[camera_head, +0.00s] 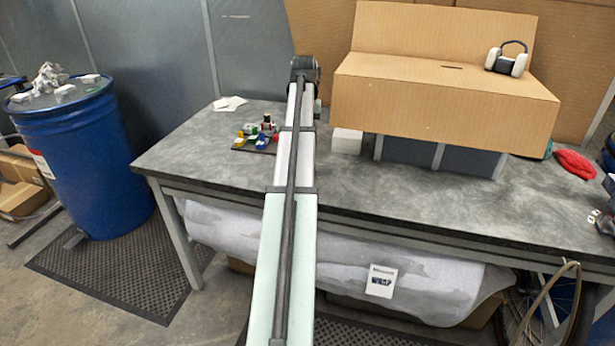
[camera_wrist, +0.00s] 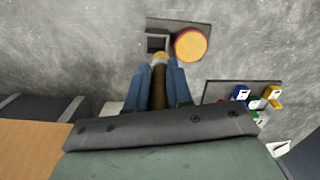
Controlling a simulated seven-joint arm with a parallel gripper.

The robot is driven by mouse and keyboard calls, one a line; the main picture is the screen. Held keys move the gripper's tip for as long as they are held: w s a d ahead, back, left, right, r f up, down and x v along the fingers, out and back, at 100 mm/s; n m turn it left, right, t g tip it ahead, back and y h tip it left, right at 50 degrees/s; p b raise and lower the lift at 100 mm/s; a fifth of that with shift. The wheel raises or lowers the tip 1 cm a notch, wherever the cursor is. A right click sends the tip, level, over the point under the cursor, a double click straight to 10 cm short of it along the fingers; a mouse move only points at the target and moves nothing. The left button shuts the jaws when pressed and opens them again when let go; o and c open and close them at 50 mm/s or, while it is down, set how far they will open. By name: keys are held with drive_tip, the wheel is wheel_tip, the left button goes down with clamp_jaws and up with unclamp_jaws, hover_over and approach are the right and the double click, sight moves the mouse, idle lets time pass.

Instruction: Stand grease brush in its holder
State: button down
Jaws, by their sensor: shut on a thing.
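In the wrist view the grease brush (camera_wrist: 159,80), with a brown shaft and a yellowish tip, lies between the two blue fingers of my gripper (camera_wrist: 160,74). The gripper is shut on it. Just beyond the tip is the holder (camera_wrist: 156,43), a dark square socket with a grey rim on a dark base plate. The tip appears close to the socket's near edge; whether they touch, I cannot tell. A round orange-topped pot (camera_wrist: 190,44) stands beside the socket on the same plate. In the head view my arm hides the gripper, brush and holder.
A dark board with coloured blocks (camera_head: 257,136) lies left of my arm; it also shows in the wrist view (camera_wrist: 245,95). A white block (camera_head: 346,141) and a large cardboard box (camera_head: 445,100) stand to the right. Bare grey tabletop (camera_head: 190,150) lies at left.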

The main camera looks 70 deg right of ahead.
drive_tip(key=shift+s+d, duration=0.15)
drive_tip(key=shift+s, duration=0.15)
drive_tip(key=shift+s+f, duration=0.1)
drive_tip(key=shift+f, duration=4.8)
drive_tip(key=shift+f, duration=0.15)
drive_tip(key=c, duration=1)
unclamp_jaws()
drive_tip(key=r, duration=1.2)
drive_tip(key=shift+d+r, duration=0.2)
